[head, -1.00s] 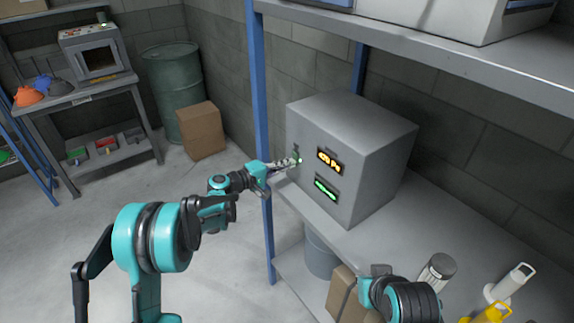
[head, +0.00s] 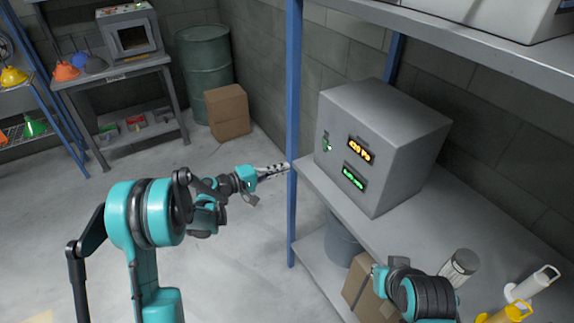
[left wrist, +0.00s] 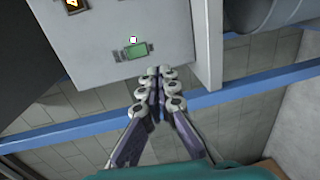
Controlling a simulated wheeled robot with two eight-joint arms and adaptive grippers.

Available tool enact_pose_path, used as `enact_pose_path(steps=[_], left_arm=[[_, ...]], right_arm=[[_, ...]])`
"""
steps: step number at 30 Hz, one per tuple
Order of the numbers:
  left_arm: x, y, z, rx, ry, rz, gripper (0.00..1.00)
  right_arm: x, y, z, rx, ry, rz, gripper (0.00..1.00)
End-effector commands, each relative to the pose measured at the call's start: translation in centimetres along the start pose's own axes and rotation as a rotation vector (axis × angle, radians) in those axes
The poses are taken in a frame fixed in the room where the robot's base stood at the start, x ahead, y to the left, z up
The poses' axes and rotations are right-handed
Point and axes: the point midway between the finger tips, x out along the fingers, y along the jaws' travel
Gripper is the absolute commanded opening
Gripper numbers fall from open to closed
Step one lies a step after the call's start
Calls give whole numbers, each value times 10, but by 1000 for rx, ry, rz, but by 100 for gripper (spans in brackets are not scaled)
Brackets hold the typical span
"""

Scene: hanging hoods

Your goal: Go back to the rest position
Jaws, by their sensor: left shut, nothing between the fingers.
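My left gripper (head: 285,169) is shut and empty in the head view, beside the blue shelf post and to the left of the grey box. In the left wrist view its fingers (left wrist: 156,88) meet, with nothing between them. The grey box (head: 395,130) stands on the shelf and has an orange display (head: 361,150), a green display (head: 354,177) and a small green-lit switch (head: 327,146). The gripper is apart from the box. My right arm (head: 425,295) shows at the lower right, but its fingertips cannot be made out.
The blue post (head: 292,130) stands close to my left gripper. A cardboard box (head: 228,112) and green drum (head: 204,70) stand behind. The floor at left is clear.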

Motion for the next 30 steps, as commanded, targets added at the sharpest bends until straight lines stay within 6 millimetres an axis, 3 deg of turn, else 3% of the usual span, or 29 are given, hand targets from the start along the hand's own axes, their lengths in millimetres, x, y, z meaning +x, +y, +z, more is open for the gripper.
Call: enact_pose_path(steps=[16, 23, 30], left_arm=[[-2, 8, 8, 23, 2, -43, 0], [-28, 30, 57, 166, 13, -288, 0], [-90, 34, 120, 370, 27, -580, 0]], right_arm=[[0, 0, 0, 0, 0, 0, 0], [0, 0, 0, 0, 0, 0, 0], [0, 0, 0, 0, 0, 0, 0]])
